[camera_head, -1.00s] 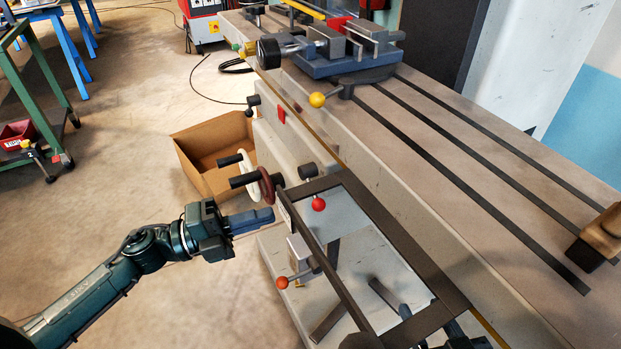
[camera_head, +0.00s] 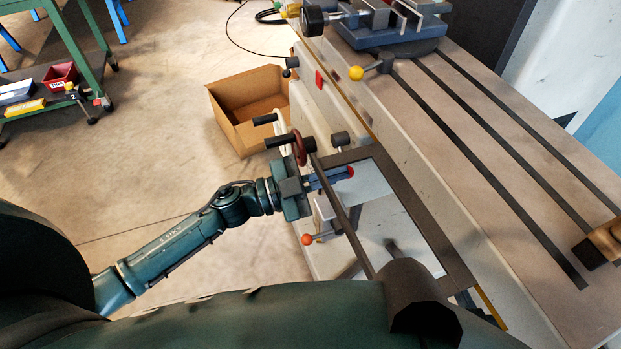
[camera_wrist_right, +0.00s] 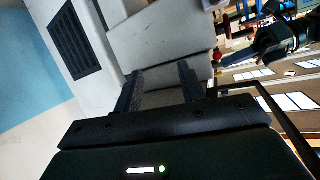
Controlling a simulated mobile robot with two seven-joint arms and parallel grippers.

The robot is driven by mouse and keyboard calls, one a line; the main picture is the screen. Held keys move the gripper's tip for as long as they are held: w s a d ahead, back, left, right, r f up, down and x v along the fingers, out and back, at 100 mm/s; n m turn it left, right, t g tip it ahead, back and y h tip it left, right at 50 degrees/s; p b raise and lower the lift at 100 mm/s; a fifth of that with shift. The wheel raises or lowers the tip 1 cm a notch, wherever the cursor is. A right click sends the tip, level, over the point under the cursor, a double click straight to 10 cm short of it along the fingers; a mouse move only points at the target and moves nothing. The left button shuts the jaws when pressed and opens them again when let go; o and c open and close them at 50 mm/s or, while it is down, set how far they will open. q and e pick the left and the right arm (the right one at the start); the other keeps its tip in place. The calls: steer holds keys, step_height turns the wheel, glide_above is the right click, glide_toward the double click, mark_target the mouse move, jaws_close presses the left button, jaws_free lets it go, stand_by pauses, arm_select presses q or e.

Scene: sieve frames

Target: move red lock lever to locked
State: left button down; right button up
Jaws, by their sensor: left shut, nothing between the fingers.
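The red ball knob of the lock lever (camera_head: 350,172) shows inside the dark frame on the machine's near side. My left gripper (camera_head: 331,178) is shut and empty, with its blue fingertips right at the knob. I cannot tell whether they touch. The lever's arm is mostly hidden behind the fingers. In the right wrist view a small red ball (camera_wrist_right: 217,55) shows just beyond what looks like my left gripper's fingers (camera_wrist_right: 235,58). My right gripper (camera_wrist_right: 158,70) is open, its two dark fingers apart with nothing seen gripped between them.
An orange-knobbed lever (camera_head: 307,239) is below my left gripper. A dark red handwheel (camera_head: 299,147) and black handles stand just above it. The dark frame (camera_head: 449,262) surrounds the knob area. A cardboard box (camera_head: 240,120) is on the floor. A yellow-knobbed lever (camera_head: 356,73) is farther back.

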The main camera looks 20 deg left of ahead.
arm_select(q)
steer(key=shift+w+d+r, duration=0.1)
steer(key=shift+w+d, duration=0.25)
steer(key=shift+d, duration=0.25)
steer(key=f+m, duration=0.2)
steer(key=m, duration=0.1)
steer(key=w+m+g+b, duration=0.1)
steer(key=shift+a+f, duration=0.4)
arm_select(e)
steer(key=shift+s+d+r+t, duration=0.2)
steer(key=shift+d+r+t, duration=0.05)
steer(key=shift+t, duration=0.05)
steer(key=shift+f, duration=0.2)
